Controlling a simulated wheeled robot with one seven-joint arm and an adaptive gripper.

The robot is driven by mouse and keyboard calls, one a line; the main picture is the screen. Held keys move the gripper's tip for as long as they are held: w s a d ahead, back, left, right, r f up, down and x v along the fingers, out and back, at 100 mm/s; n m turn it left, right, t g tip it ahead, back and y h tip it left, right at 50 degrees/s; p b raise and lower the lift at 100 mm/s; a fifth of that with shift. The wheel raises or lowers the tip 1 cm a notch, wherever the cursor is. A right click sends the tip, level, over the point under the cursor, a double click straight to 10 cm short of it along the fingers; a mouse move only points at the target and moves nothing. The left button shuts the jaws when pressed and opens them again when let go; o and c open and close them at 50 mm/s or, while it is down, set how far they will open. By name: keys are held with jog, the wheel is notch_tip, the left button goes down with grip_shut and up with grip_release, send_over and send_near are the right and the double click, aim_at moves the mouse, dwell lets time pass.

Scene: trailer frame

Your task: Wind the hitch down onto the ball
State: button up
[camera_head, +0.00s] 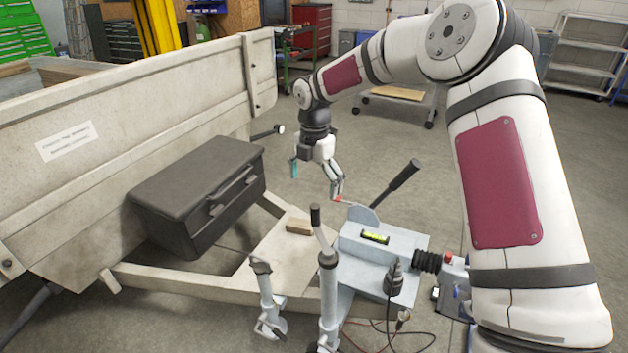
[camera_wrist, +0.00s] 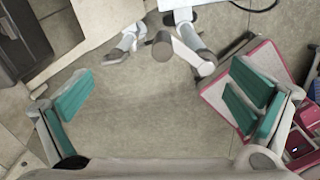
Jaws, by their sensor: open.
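The hitch is a pale grey coupling housing (camera_head: 385,258) at the drawbar's front, with a black bellows (camera_head: 428,261) toward the right. The ball is not clearly visible. A grey jack post (camera_head: 329,300) stands beside the housing, with a crank ending in a black grip (camera_head: 315,215). The grip shows end-on in the wrist view (camera_wrist: 162,46), at upper centre. My gripper (camera_head: 315,186) is open and empty, above and apart from the crank. Its teal-padded fingers are spread wide in the wrist view (camera_wrist: 163,92), with bare floor between them.
A black lever (camera_head: 403,177) rises behind the housing, which carries a green spirit level (camera_head: 375,237). A dark toolbox (camera_head: 195,195) and a wooden block (camera_head: 299,227) sit on the drawbar. The trailer wall (camera_head: 150,110) stands left. Cables (camera_head: 378,335) hang in front.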

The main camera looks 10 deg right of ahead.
aim_at(316, 206)
notch_tip(316, 206, down, 10)
jog(key=b, duration=0.3)
jog(key=shift+s+d+r, duration=0.1)
jog(key=shift+d+r, duration=0.05)
jog(key=shift+r, duration=0.3)
jog(key=c, duration=0.9)
grip_shut()
jog(key=shift+d+f, duration=0.1)
